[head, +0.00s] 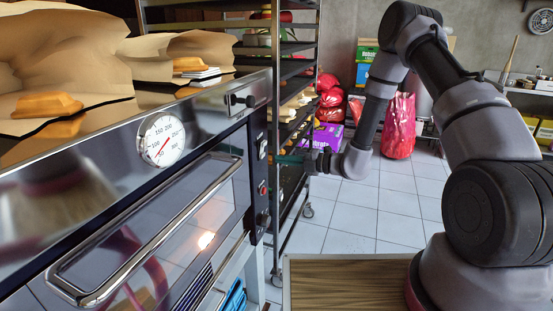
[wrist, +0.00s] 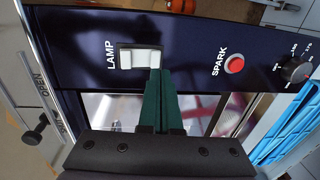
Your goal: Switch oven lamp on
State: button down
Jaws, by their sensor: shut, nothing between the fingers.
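In the wrist view the closed green fingers of my gripper (wrist: 161,74) overlap the switch's lower right edge. I cannot tell whether they touch it or which way the rocker is tipped. In the head view the switch (head: 262,149) is small on the oven's right end, and my gripper (head: 312,161) is to its right. A warm glow shows in the oven door (head: 170,250); it may be a reflection.
A red SPARK button (wrist: 234,64) and a black knob (wrist: 296,70) are on the same panel. A long door handle (head: 150,235) juts from the oven front. A tall rack (head: 317,100) stands behind the oven, and a wooden board (head: 345,285) lies in front of my arm.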

jog(key=s+d+f, duration=0.1)
jog(key=s+d, duration=0.2)
jog(key=d, duration=0.6)
jog(key=shift+s+d+f, duration=0.2)
jog(key=shift+f, duration=0.2)
jog(key=s+r+n+g+h, duration=0.1)
jog(key=s+r+n+g, duration=0.15)
jog(key=r+n, duration=0.4)
jog(key=s+d+r+n+g+h, duration=0.1)
jog(key=s+r+n+g+h, duration=0.1)
jog(key=s+r+n, duration=0.35)
jog(key=s+r+n+g+h, duration=0.1)
jog(key=s+r+n+g, duration=0.1)
jog(key=r+n, duration=0.55)
jog(key=s+d+r+n+t+h, duration=0.8)
jog(key=s+d+r+n, duration=0.5)
jog(key=r+n, duration=0.3)
jog(key=shift+d+r+h, duration=0.2)
jog(key=shift+d+h, duration=0.45)
jog(key=shift+h, duration=0.25)
jog(key=shift+s, duration=0.1)
